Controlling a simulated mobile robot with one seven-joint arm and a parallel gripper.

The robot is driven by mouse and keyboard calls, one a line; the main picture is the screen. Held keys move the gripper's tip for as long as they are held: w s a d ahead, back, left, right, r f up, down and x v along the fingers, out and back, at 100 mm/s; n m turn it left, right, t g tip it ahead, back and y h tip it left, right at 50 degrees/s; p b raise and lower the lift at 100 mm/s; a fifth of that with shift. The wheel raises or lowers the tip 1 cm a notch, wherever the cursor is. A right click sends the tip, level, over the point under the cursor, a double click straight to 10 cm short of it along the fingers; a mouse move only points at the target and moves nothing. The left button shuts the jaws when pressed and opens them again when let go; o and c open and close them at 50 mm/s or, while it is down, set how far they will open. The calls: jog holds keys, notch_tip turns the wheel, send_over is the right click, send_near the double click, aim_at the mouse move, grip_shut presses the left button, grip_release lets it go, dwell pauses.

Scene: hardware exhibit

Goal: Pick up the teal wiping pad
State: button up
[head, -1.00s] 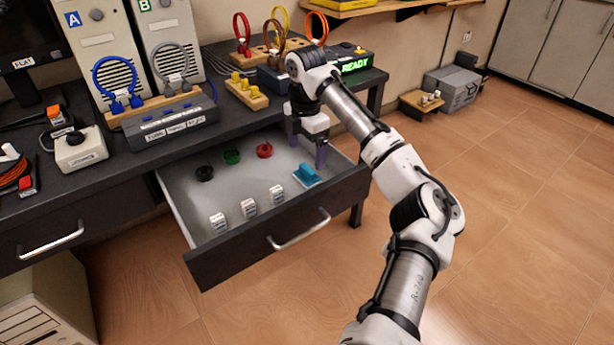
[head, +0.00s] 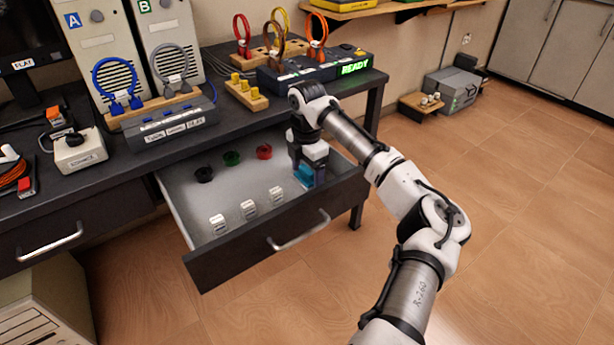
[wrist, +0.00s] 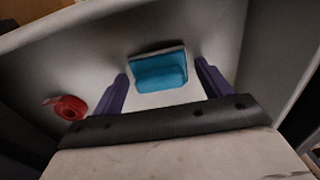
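The teal wiping pad (head: 304,174) lies in the open drawer (head: 240,240), near its right end. My gripper (head: 307,180) is lowered into the drawer at the pad and partly hides it in the head view. In the wrist view the pad (wrist: 160,70) sits between the two purple fingers of my gripper (wrist: 162,82). The fingers are open, with a gap on each side of the pad. Neither finger appears to touch it.
A red tape roll (head: 264,151), a green one (head: 232,158) and a black one (head: 204,174) lie along the drawer's back. Several white labelled pieces (head: 249,209) stand near its front. The drawer's walls are close to my gripper. The desk top (head: 130,160) overhangs behind.

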aim_at(306, 169)
jog(key=c, duration=0.8)
notch_tip(306, 169, up, 24)
jog(key=p, duration=0.6)
jog(key=shift+f, duration=0.1)
